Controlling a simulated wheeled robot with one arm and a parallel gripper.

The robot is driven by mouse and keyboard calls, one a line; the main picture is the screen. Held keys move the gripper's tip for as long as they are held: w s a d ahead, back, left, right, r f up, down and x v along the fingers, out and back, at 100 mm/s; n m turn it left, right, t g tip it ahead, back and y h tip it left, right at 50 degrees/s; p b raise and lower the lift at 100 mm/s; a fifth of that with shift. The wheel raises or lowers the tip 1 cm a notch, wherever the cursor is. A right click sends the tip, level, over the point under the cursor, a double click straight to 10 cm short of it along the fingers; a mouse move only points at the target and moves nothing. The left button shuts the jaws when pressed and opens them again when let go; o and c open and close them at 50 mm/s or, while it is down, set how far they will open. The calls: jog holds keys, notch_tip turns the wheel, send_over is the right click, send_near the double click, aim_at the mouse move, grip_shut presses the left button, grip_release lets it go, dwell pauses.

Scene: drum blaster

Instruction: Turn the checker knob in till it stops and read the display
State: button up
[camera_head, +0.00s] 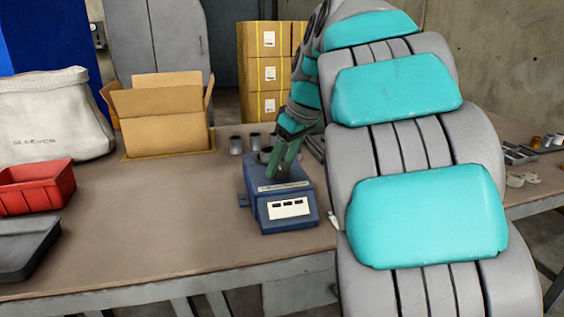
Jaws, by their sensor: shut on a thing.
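The checker (285,220), a blue box, stands on the brown table near its front edge, right of the picture's middle. Its white display (288,208) faces me and shows a few small dark segments, too small to read. My gripper (276,175), with green fingers, reaches down onto the top of the checker. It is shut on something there. The knob cannot be made out; the fingers hide that spot, so how far it is turned does not show. My grey and turquoise arm covers the right side of the view.
An open cardboard box (160,130), a red bin (35,188), a dark tray (22,245) and a sleeves bag (55,125) stand to the left.

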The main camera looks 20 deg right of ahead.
jog(key=m+h, duration=0.1)
jog(key=m, duration=0.1)
jog(key=m+h, duration=0.1)
jog(key=m, duration=0.2)
jog(key=shift+a+t, duration=0.2)
jog(key=shift+t, duration=0.1)
jog(key=m+h, duration=0.2)
jog(key=m, duration=0.2)
jog(key=shift+a+m, duration=0.1)
jog(key=shift+m, duration=0.3)
jog(key=m, duration=0.2)
jog(key=m+h, duration=0.1)
jog(key=m, duration=0.1)
jog(key=shift+a+m+h, duration=0.1)
jog(key=shift+m+h, duration=0.2)
jog(key=m+g+h, duration=0.1)
jog(key=m+g, duration=0.1)
jog(key=m, duration=0.2)
jog(key=shift+w, duration=0.1)
jog(key=o, duration=1.4)
jog(key=shift+c, duration=0.2)
